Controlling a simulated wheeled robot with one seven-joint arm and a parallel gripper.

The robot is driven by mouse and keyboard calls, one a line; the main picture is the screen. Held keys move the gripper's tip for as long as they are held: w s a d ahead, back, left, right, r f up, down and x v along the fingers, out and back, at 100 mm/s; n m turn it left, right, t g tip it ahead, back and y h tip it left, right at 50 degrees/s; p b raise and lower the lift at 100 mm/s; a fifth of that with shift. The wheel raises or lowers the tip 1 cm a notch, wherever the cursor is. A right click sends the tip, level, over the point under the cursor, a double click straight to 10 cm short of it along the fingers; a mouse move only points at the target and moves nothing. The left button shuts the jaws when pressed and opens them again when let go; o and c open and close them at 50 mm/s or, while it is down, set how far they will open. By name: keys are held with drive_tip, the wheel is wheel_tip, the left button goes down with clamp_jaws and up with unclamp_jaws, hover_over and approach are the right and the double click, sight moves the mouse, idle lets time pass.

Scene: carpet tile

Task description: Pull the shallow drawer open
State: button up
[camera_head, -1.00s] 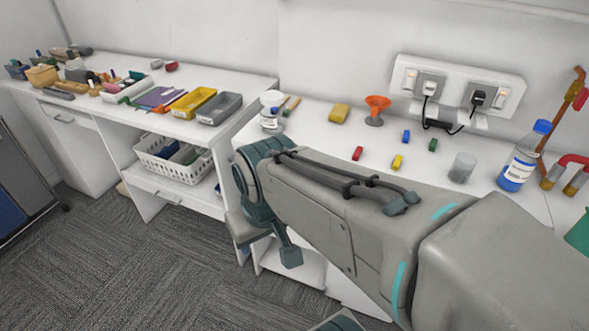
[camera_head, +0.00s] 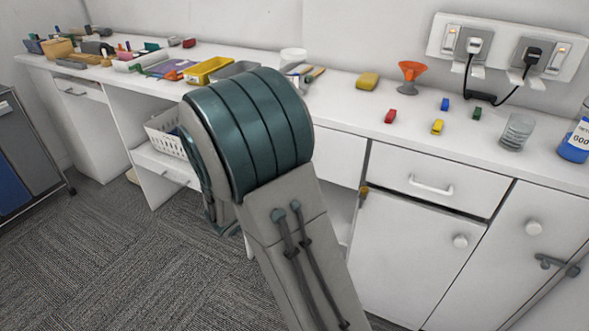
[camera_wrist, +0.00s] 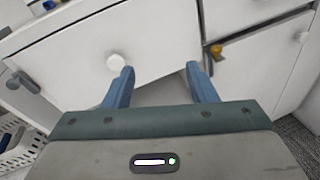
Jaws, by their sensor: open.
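A white drawer front (camera_wrist: 75,60) with a round white knob (camera_wrist: 115,61) fills the upper middle of the wrist view. In the head view the right part of what looks like the same front (camera_head: 340,155) shows under the worktop; my arm hides its knob. It appears closed. My gripper (camera_wrist: 160,72) is open, its two blue fingers apart and nothing between them. The knob shows just above the left fingertip, not between the fingers; I cannot tell the depth gap. In the head view my gripper is hidden behind my arm.
Right of this front is a drawer with a bar handle (camera_head: 430,186), above a door with a round knob (camera_head: 460,241). A yellow latch (camera_head: 363,192) sits beside the door. A white basket (camera_head: 165,134) stands left. Several small items lie on the worktop (camera_head: 345,105).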

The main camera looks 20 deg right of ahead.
drive_tip(key=w+a+f+n+t+b, duration=0.2)
drive_tip(key=w+a+f+n+t, duration=0.1)
drive_tip(key=w+f+n+t, duration=0.15)
drive_tip(key=x, duration=1.3)
drive_tip(key=shift+w+b, duration=0.4)
drive_tip(key=shift+w, duration=0.1)
drive_tip(key=shift+r+n, duration=0.1)
drive_tip(key=shift+n, duration=0.15)
